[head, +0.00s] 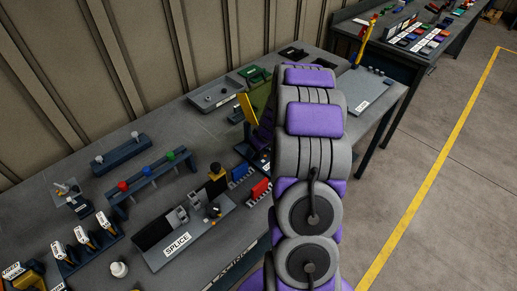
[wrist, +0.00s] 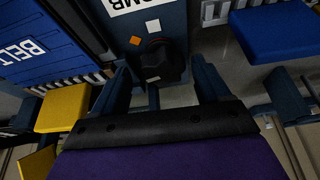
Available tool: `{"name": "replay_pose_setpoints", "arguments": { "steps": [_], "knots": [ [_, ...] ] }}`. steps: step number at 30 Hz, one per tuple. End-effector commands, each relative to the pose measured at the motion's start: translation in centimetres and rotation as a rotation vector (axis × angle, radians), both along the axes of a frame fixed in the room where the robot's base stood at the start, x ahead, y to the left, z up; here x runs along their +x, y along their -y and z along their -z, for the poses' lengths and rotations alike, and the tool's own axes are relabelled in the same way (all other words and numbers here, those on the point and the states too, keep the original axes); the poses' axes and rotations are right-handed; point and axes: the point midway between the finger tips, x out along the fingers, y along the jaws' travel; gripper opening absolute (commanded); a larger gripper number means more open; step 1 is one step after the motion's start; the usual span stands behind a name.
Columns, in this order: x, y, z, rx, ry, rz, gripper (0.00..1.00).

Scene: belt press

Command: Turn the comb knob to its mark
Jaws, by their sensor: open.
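The black comb knob (wrist: 157,62) shows at the upper middle of the wrist view, on a dark blue block. A white label (wrist: 127,5) above it, cut by the frame edge, reads upside down as the end of "COMB". A small orange square (wrist: 135,40) and a small white patch (wrist: 153,25) lie beside the knob; I cannot tell which is its mark. My gripper (wrist: 161,78) is open, with one dark finger to each side of the knob and visible gaps. Whether the fingers reach its depth is unclear. In the head view my arm hides the knob and fingers.
A blue panel labelled BELT (wrist: 40,50) and a yellow block (wrist: 63,108) lie left in the wrist view, a blue block (wrist: 265,33) right. The head view shows the SPLICE fixture (head: 180,240) and a rack with coloured knobs (head: 150,178) on the bench.

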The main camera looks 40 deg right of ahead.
Motion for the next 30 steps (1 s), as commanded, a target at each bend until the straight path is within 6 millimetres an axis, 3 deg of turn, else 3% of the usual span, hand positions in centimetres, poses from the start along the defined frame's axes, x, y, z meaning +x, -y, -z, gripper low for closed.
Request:
{"name": "replay_pose_setpoints", "arguments": {
  "steps": [7,24,30],
  "knots": [
    [0.03,-0.11,0.00,-0.001,0.000,0.000,0.76],
    [0.03,0.06,0.04,-0.001,0.000,0.000,0.21],
    [0.02,0.05,-0.01,0.000,0.000,0.010,0.19]
  ]
}}
